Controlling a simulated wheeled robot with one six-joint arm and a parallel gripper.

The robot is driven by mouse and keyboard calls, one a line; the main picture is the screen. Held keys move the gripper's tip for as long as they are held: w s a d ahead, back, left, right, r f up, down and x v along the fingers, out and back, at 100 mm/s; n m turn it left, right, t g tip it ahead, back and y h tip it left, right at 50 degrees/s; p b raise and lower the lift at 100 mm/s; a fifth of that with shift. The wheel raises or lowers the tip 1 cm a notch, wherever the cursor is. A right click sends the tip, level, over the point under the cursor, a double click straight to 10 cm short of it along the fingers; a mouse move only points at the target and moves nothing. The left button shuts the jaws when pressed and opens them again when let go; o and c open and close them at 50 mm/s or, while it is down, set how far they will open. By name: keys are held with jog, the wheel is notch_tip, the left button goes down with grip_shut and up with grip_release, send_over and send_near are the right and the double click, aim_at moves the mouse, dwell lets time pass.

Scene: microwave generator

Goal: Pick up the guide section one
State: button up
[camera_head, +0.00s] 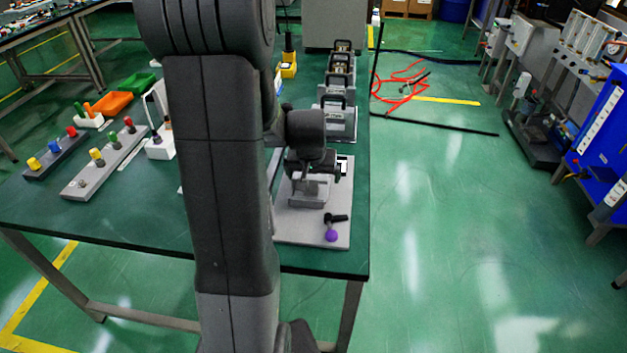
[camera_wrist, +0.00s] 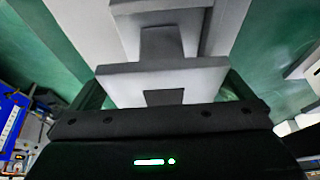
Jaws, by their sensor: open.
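My gripper (camera_head: 316,170) is over the front right part of the green table, at a light grey stepped block (camera_head: 308,193) on a pale base plate (camera_head: 285,228). In the wrist view the grey block (camera_wrist: 163,82), with dark notches, lies between the two dark fingers (camera_wrist: 163,92), which are apart at its left and right ends. I cannot tell whether the fingers touch it. No label shows whether this block is guide section one. My gripper hides part of the block in the head view.
A purple-knobbed lever (camera_head: 331,234) is at the plate's front. Several handled metal units (camera_head: 338,122) stand in a row behind. Left are two peg strips (camera_head: 104,171), an orange tray (camera_head: 106,103) and a green tray (camera_head: 139,83). My arm hides the table's middle.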

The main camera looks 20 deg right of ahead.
jog(key=shift+c, duration=0.4)
jog(key=c, duration=1.2)
